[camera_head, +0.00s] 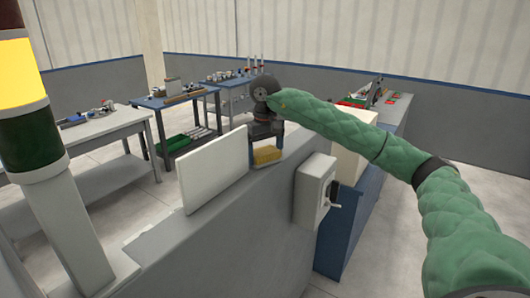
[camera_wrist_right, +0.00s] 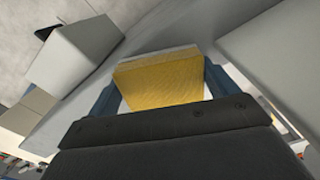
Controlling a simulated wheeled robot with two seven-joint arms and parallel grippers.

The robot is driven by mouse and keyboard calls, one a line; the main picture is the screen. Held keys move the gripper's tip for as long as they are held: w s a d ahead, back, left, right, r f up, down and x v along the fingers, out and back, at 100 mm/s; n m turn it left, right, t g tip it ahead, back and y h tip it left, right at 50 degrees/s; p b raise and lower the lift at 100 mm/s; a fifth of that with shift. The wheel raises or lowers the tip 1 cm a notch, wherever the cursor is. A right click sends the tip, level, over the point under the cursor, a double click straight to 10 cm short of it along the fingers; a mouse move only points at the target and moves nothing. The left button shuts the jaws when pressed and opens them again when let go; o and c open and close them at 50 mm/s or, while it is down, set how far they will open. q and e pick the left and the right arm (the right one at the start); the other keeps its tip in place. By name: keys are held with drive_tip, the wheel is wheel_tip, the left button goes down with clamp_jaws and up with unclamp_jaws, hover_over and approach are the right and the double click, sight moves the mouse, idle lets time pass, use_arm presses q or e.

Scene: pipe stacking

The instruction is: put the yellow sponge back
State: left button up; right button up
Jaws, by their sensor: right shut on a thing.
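The yellow sponge (camera_head: 267,155) is at the top of a grey low wall (camera_head: 245,235), just right of an upright white panel (camera_head: 214,167). My right gripper (camera_head: 266,143) points down from above and is shut on the sponge. In the right wrist view the sponge (camera_wrist_right: 158,82) sits between the two blue fingers (camera_wrist_right: 160,88), with a pale layer along its far edge. I cannot tell whether the sponge touches the wall top or hangs slightly above it. My left gripper is not in view.
A grey-white box with a dark handle (camera_head: 314,190) is mounted on the wall's right side. A pillar with yellow and dark green bands (camera_head: 35,130) stands close at left. Workbenches with tools (camera_head: 180,98) stand behind. A blue cabinet (camera_head: 345,235) is at right.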

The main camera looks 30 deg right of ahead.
sight(265, 151)
drive_tip(key=shift+f, duration=0.1)
drive_tip(key=o, duration=0.7)
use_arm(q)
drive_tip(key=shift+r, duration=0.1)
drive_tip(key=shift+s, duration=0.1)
use_arm(e)
wheel_tip(265, 151, up, 4)
drive_tip(key=shift+f+b, duration=0.2)
drive_tip(key=shift+b, duration=0.4)
drive_tip(key=shift+r, duration=1.55)
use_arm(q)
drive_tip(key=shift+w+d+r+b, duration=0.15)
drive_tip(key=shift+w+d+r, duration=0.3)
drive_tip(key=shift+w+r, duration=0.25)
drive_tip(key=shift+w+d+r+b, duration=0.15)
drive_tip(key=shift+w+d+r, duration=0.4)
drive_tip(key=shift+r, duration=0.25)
use_arm(e)
drive_tip(key=shift+r, duration=2.75)
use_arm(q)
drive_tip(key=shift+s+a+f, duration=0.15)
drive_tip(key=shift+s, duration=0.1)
